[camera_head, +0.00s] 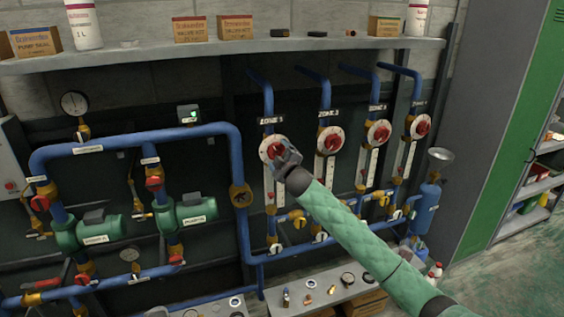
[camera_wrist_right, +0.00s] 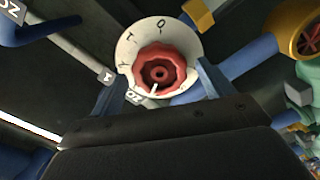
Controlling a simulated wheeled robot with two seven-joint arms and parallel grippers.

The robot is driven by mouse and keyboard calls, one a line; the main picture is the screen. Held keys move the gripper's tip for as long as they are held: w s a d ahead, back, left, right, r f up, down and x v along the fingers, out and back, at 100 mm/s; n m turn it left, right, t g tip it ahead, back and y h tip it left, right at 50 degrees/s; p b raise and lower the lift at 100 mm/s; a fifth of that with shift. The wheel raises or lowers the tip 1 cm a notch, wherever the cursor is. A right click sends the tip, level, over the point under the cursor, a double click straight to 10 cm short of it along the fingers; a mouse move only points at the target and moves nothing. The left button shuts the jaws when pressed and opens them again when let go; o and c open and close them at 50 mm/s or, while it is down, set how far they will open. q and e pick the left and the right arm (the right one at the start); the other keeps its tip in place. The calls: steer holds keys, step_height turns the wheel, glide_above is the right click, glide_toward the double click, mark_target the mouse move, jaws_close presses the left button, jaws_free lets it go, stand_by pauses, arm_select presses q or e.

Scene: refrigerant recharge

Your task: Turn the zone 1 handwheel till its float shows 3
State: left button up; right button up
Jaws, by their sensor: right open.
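Four zone risers stand in a row, each with a red handwheel on a white dial and a white float scale below. The leftmost handwheel (camera_head: 270,148) has my right gripper (camera_head: 283,154) at it; the number on its zone label (camera_head: 271,120) is too small to read surely. In the right wrist view this red handwheel (camera_wrist_right: 160,72) lies between the open fingers of the gripper (camera_wrist_right: 160,84), with a white pointer mark toward the bottom. I cannot tell whether the fingers touch it. Its float scale (camera_head: 269,190) shows partly; the float reading is not legible. My left gripper is not in view.
Other handwheels (camera_head: 331,140) stand close to the right. Blue pipes and green pumps (camera_head: 101,230) fill the left. A shelf (camera_head: 230,48) with boxes and bottles runs above. A low bench (camera_head: 318,288) with small fittings is below. A green cabinet (camera_head: 500,150) stands at right.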

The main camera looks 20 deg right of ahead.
steer(key=shift+w, duration=0.15)
steer(key=shift+c, duration=1.1)
steer(key=c, duration=0.7)
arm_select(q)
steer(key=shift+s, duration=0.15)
arm_select(e)
steer(key=shift+m, duration=0.3)
steer(key=shift+c, duration=0.2)
steer(key=shift+f+m, duration=0.1)
steer(key=shift+m, duration=0.2)
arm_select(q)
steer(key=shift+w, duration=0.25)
arm_select(e)
steer(key=shift+a, duration=0.1)
steer(key=o, duration=1)
steer(key=shift+c, duration=0.2)
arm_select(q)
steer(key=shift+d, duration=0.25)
